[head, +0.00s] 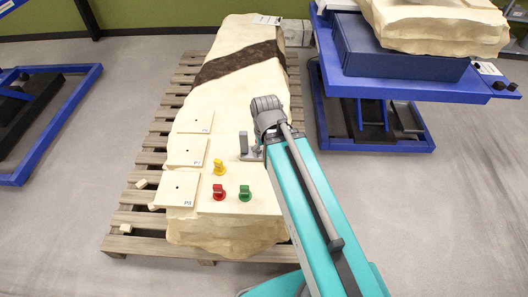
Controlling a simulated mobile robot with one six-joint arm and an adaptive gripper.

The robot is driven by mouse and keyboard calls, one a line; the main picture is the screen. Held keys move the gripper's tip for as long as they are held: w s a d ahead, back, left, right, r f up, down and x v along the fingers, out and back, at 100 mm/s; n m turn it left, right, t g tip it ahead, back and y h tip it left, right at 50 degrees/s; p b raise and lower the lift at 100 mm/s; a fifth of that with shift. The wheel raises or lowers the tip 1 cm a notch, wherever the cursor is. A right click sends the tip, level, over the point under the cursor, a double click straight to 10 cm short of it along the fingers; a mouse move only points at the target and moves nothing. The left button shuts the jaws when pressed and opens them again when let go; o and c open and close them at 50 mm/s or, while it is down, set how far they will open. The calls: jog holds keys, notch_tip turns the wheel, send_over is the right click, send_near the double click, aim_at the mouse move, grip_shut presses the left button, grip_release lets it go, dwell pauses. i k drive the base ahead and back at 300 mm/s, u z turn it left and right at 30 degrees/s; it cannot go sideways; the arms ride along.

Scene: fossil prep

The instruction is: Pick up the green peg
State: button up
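The green peg (245,193) stands on the pale stone block (236,112) near its front right edge. A red peg (218,191) stands just left of it, and a yellow peg (219,167) stands behind, up and to the left. My gripper (248,150) is over the block, beyond the green peg in the picture and apart from it. My arm partly hides the gripper, and its fingers are too small to tell whether they are open. No peg shows in it.
Three pale labelled plates, the front one (176,189) marked P8, lie along the block's left side, each with a small hole. The block rests on a wooden pallet (140,218) with small chips. A blue lift table (420,88) stands at the right; a blue frame (60,125) at the left.

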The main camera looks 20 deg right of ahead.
aim_at(245, 194)
jog(key=k, duration=1.35)
jog(key=u, duration=0.05)
jog(key=i, duration=0.6)
jog(key=u, duration=0.35)
